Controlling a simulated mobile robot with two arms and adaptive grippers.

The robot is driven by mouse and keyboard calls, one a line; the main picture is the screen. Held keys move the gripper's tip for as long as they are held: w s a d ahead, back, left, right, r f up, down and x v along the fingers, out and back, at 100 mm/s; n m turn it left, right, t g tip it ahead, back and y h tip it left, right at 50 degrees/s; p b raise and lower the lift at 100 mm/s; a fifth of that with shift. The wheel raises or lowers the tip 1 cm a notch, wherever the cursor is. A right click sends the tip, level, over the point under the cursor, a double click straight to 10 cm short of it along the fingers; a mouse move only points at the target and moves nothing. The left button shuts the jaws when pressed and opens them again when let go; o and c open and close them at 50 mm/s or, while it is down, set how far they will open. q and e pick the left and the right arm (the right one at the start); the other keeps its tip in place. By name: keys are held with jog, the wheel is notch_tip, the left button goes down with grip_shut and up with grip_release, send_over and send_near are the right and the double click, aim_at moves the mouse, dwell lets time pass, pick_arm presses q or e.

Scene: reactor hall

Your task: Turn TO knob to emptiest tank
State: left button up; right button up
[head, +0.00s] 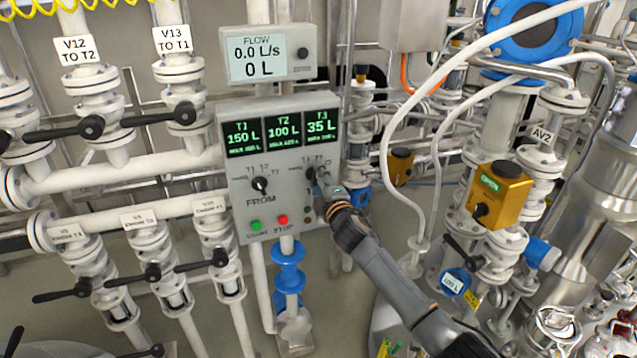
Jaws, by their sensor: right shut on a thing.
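The grey control panel (240,205) stands in the middle of the head view. Its three green displays read T1 150 L (242,138), T2 100 L (283,133) and T3 35 L (321,126), so T3 shows the lowest figure. The FROM knob (260,184) is black with a white mark and sits at the panel's left. My right gripper (316,180) is at the right-hand knob, shut on it; the gripper covers most of this TO knob (309,172), its label and its pointer, so I cannot tell its setting. My left gripper is out of view.
A flow meter (258,58) above the panel reads 0.0 L/s and 0 L. A green button (256,225) and a red button (283,220) sit below the knobs. Valves with black levers (92,127) crowd the left. Pipes, hoses and a yellow OPEN actuator (498,193) fill the right.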

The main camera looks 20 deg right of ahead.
jog(key=m, duration=0.5)
jog(key=shift+f+m+b, duration=0.15)
jog(key=shift+m+b, duration=0.15)
jog(key=shift+a+m, duration=0.1)
jog(key=shift+m, duration=2.2)
jog(key=shift+f, duration=0.1)
jog(key=o, duration=1.2)
jog(key=shift+c, duration=0.2)
jog(key=shift+s, duration=0.15)
jog(key=s, duration=1.1)
jog(key=shift+s+d, duration=0.25)
jog(key=shift+s, duration=0.15)
